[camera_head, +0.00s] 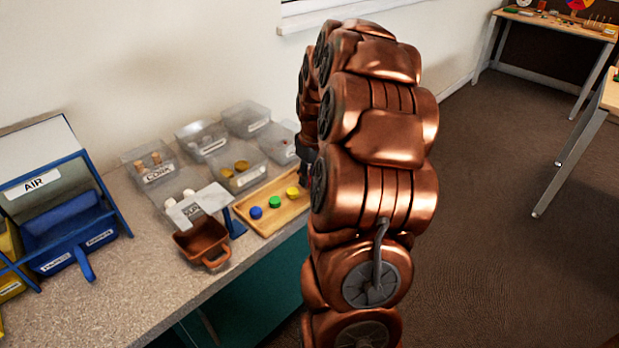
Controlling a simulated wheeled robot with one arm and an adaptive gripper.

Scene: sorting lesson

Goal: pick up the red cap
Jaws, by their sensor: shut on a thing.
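A wooden tray (242,213) on the counter holds a blue cap (256,212), a green cap (274,201) and a yellow cap (292,193) in a row. My gripper (304,176) is mostly hidden behind my copper arm. Only a dark edge of it shows, at the right end of the tray, just beyond the yellow cap. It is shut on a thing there. I cannot see the red cap clearly; my gripper and arm cover that spot.
Clear bins (238,184) with corks and other small things stand behind the tray. A brown scoop-like container (203,243) and a white label card are left of it. A blue rack (75,225) stands farther left. The floor at right is open, with tables beyond.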

